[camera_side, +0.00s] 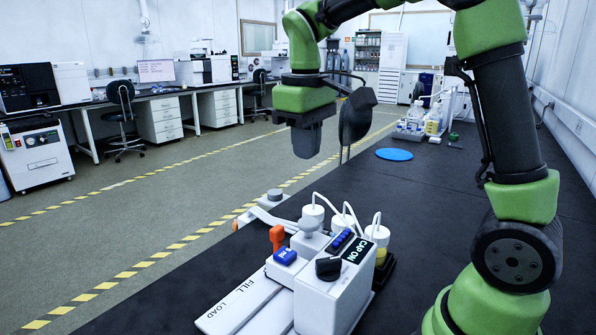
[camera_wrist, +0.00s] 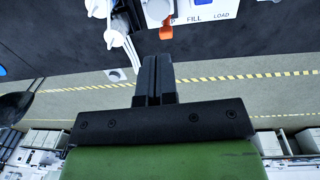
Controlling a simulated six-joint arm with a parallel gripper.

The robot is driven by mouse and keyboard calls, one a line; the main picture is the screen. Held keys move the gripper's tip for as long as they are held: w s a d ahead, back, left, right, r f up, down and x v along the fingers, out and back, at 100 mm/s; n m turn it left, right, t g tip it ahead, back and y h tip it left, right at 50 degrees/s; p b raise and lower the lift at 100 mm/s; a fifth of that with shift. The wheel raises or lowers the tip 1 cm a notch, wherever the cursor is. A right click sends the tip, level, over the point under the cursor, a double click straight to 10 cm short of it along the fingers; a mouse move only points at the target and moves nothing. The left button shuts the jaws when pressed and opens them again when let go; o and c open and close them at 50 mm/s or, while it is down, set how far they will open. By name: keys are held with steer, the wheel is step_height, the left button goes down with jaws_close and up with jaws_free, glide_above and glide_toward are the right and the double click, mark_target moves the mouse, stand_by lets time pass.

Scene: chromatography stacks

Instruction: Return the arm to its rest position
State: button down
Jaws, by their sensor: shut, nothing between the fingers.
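My arm is green and black and reaches over the black bench from the right in the side view. My gripper (camera_side: 306,156) points down and hangs in the air, above and behind the white valve device (camera_side: 335,293). In the wrist view my gripper's black fingers (camera_wrist: 154,60) lie side by side, shut and empty. The device carries an orange lever (camera_side: 277,237), a blue block (camera_side: 285,256), a black knob (camera_side: 328,268) and a "CAP ON" label. The orange lever also shows at the top of the wrist view (camera_wrist: 166,33).
White-capped bottles with tubes (camera_side: 377,235) stand at the device's right. A blue disc (camera_side: 394,154) lies farther back on the bench (camera_side: 450,215), near a tray of bottles (camera_side: 408,131). A dark rounded object (camera_side: 355,120) stands just right of my gripper. The bench middle is clear.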

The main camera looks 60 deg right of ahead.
steer(key=s+a+r+m+t+y, duration=0.1)
steer(key=s+a+m+t, duration=0.1)
steer(key=s, duration=0.5)
steer(key=s+a+r+m+t+y, duration=0.1)
steer(key=s+a+m+t, duration=0.1)
steer(key=s+a+t, duration=0.3)
steer(key=s, duration=0.2)
steer(key=shift+s+a+y, duration=0.3)
steer(key=shift+y, duration=0.1)
